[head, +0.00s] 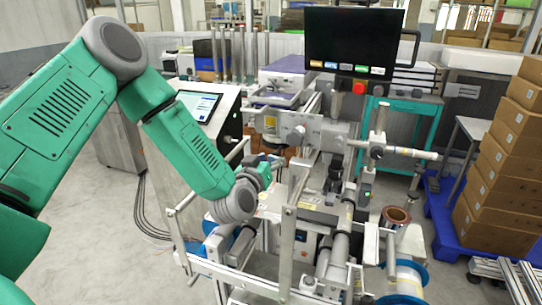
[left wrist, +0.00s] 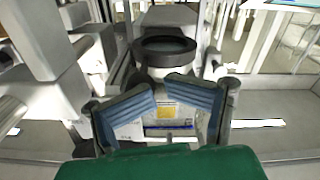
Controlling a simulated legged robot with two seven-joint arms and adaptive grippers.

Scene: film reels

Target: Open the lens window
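My left gripper (head: 265,168) reaches in from the left over the middle of the reel machine in the head view. In the left wrist view the blue ribbed fingers of the left gripper (left wrist: 162,98) stand apart, with nothing seen between them but the surface beyond. A round black lens-like ring (left wrist: 165,50) on a pale housing lies just past the fingertips in that view. I cannot tell whether it is the lens window or whether the fingers touch it. A label with a yellow patch (left wrist: 166,111) shows between the fingers. My right gripper is not in view.
A dark monitor (head: 350,42) with a red button (head: 359,88) stands above the machine. Metal posts and rollers (head: 385,150) crowd the right of my gripper. A blue-flanged reel (head: 402,280) sits at the front right. Stacked cartons (head: 508,150) stand at far right.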

